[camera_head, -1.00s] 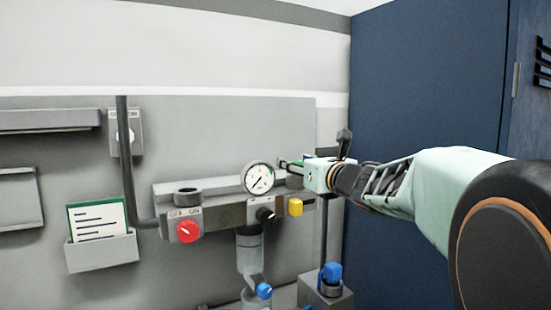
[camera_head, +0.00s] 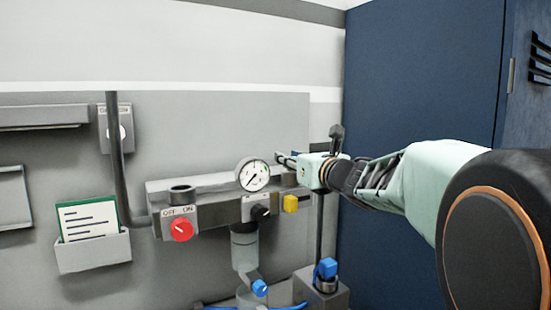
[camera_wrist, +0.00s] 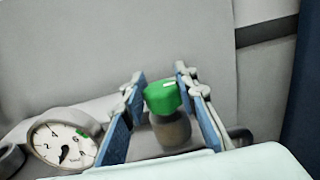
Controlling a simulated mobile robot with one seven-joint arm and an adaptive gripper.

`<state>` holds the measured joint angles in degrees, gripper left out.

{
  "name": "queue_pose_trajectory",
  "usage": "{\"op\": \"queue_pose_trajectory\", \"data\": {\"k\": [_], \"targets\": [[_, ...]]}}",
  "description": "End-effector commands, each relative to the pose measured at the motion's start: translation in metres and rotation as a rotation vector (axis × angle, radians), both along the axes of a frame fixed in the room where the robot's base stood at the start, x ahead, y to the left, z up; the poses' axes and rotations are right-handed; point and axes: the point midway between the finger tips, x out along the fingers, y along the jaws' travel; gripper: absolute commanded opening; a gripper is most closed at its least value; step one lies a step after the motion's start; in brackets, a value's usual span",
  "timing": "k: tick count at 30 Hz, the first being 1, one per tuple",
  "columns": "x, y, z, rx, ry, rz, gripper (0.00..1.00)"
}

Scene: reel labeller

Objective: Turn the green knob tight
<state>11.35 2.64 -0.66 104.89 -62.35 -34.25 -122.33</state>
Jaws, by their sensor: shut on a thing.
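The green knob (camera_wrist: 161,97) sits on top of a grey-brown round stem (camera_wrist: 170,129) in the wrist view, with a small white mark on its top. My gripper (camera_wrist: 160,78) has one blue-and-grey finger on each side of the knob and is shut on it. In the head view my gripper (camera_head: 286,160) reaches in from the right, at the right end of the grey manifold, just right of the gauge. The knob is hidden there by the fingers.
A round dial gauge (camera_head: 252,174) stands close left of my gripper. A blue cabinet (camera_head: 415,90) stands at the right.

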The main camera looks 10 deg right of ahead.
Motion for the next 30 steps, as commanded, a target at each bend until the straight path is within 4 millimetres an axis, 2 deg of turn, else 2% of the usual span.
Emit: {"op": "queue_pose_trajectory", "data": {"k": [11, 30], "targets": [[0.0014, 0.0012, -0.0043, -0.004, -0.002, -0.046, 0.03], [0.0018, 0.0014, -0.0064, -0.002, -0.004, -0.353, 0.03]]}}
